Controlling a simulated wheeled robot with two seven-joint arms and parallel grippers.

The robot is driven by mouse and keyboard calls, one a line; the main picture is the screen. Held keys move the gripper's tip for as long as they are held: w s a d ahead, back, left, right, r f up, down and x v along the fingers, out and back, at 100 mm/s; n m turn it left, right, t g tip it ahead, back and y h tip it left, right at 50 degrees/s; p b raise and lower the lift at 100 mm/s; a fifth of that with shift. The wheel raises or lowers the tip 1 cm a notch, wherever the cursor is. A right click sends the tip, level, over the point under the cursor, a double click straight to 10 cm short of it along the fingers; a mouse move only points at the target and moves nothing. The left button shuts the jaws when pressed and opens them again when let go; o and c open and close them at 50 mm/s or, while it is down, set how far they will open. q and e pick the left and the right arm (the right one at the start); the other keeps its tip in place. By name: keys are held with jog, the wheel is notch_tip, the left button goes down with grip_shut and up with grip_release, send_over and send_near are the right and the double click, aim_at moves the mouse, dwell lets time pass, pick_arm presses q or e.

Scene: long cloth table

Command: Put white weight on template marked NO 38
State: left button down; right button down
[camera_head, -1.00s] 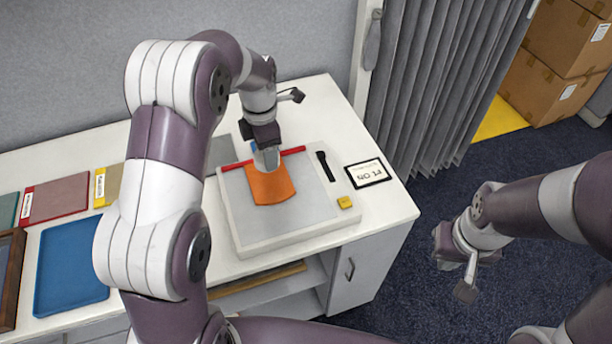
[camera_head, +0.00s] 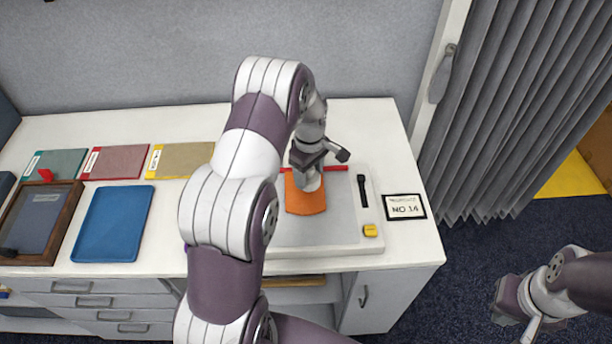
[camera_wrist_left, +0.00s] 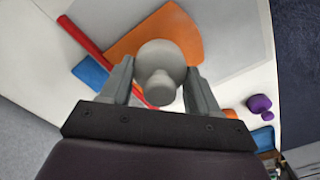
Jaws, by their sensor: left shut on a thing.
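The white weight (camera_wrist_left: 160,62), pale and round with a knob, is between the fingers of my left gripper (camera_wrist_left: 160,97) in the left wrist view. My left gripper (camera_head: 309,184) is shut on its knob. The weight appears over the orange template (camera_wrist_left: 190,35); I cannot tell whether they touch. In the head view the orange template (camera_head: 306,203) lies on the grey-topped board (camera_head: 330,232), partly hidden by the gripper.
A red bar (camera_wrist_left: 84,42) and a blue piece (camera_wrist_left: 91,73) lie beside the orange template. A black tool (camera_head: 362,190) and a yellow block (camera_head: 370,230) lie on the board's right side. A blue tray (camera_head: 113,225) and several coloured folders are at left. My left arm hides the table's middle.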

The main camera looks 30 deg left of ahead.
pick_arm(q)
jog(key=shift+w+a+f, duration=0.2)
jog(key=shift+a+f, duration=0.05)
jog(key=shift+a, duration=0.25)
jog(key=shift+w+a+f, duration=0.15)
jog(key=shift+a+f, duration=0.1)
jog(key=shift+a, duration=0.25)
jog(key=f+p, duration=0.2)
jog(key=f, duration=0.1)
jog(key=shift+d+f, duration=0.2)
jog(key=shift+w+a+f, duration=0.1)
jog(key=shift+f, duration=0.2)
jog(key=shift+f, duration=0.1)
jog(key=shift+c, duration=1.2)
grip_release()
jog(key=shift+s, duration=0.2)
